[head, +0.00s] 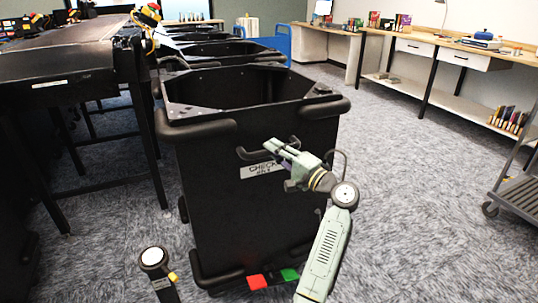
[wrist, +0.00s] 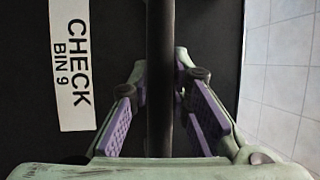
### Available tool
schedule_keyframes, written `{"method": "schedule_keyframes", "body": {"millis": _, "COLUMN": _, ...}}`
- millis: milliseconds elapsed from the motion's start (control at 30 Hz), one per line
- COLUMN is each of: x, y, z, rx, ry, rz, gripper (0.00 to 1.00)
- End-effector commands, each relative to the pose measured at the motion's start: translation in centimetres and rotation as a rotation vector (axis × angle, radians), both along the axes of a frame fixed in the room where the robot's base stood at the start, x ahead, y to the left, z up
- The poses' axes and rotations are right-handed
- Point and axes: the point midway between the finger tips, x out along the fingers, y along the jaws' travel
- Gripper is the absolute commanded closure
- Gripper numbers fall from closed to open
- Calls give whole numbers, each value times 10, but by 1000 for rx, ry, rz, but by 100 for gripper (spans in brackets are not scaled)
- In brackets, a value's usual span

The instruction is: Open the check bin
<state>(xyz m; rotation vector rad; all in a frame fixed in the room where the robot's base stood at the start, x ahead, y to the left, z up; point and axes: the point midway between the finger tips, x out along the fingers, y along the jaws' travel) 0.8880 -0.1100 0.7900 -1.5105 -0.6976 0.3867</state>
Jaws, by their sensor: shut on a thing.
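The check bin (head: 225,215) is a tall black open-topped bin with rounded bumpers, standing in the middle of the head view. Its white label reads CHECK BIN 9 (wrist: 72,65). A dark bar handle (head: 252,155) runs across the upper front, above the label; in the wrist view the bar (wrist: 160,40) runs up the middle. My gripper (head: 278,147) is at this handle, reaching in from the right. In the wrist view its purple-padded fingers (wrist: 163,100) lie on both sides of the bar, shut on it. Part of the handle is hidden behind my gripper.
More black bins (head: 220,50) stand in a row behind, beside a dark roller conveyor (head: 75,65) on the left. Red (head: 257,282) and green (head: 290,275) pedals sit at the bin's foot. A grey cart (head: 520,190) stands right. Carpet between bin and cart is clear.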

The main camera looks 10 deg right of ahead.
Motion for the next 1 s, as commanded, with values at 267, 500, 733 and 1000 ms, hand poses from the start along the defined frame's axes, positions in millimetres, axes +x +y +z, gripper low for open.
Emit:
{"method": "schedule_keyframes", "body": {"millis": 267, "x": 6, "y": -25, "z": 1, "rx": 4, "ry": -3, "rz": -29, "gripper": 100}}
{"method": "schedule_keyframes", "body": {"millis": 500, "x": 6, "y": -22, "z": 0, "rx": 2, "ry": -2, "rz": -19, "gripper": 100}}
{"method": "schedule_keyframes", "body": {"millis": 733, "x": 5, "y": -20, "z": 0, "rx": 2, "ry": -1, "rz": -14, "gripper": 78}}
{"method": "schedule_keyframes", "body": {"millis": 1000, "x": 6, "y": -22, "z": 1, "rx": 4, "ry": -1, "rz": -19, "gripper": 62}}
